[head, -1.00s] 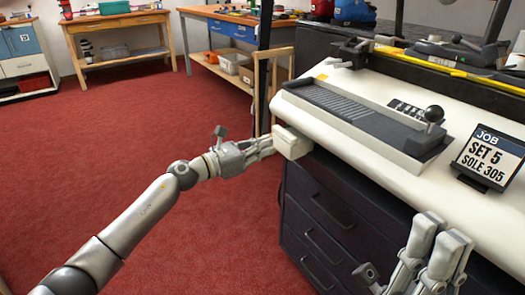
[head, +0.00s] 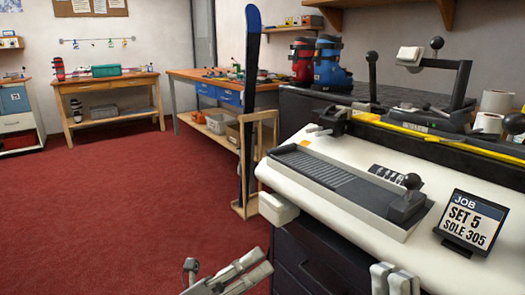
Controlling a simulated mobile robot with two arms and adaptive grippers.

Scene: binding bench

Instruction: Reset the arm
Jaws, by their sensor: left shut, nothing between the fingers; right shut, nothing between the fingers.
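My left gripper (head: 245,272) is at the bottom middle of the head view, low in front of the bench's left end. It is shut and empty. My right gripper (head: 392,280) shows only at the bottom edge, in front of the bench drawers, shut and empty. The rest of both arms is out of frame. Neither gripper is seen touching the bench (head: 450,262).
The white bench carries a grey jig (head: 340,190) with a black-knobbed lever and a job sign (head: 471,222) reading SET 5, SOLE 305. A ski (head: 250,100) stands upright in a wooden rack (head: 241,209). Red floor (head: 90,220) is clear at left.

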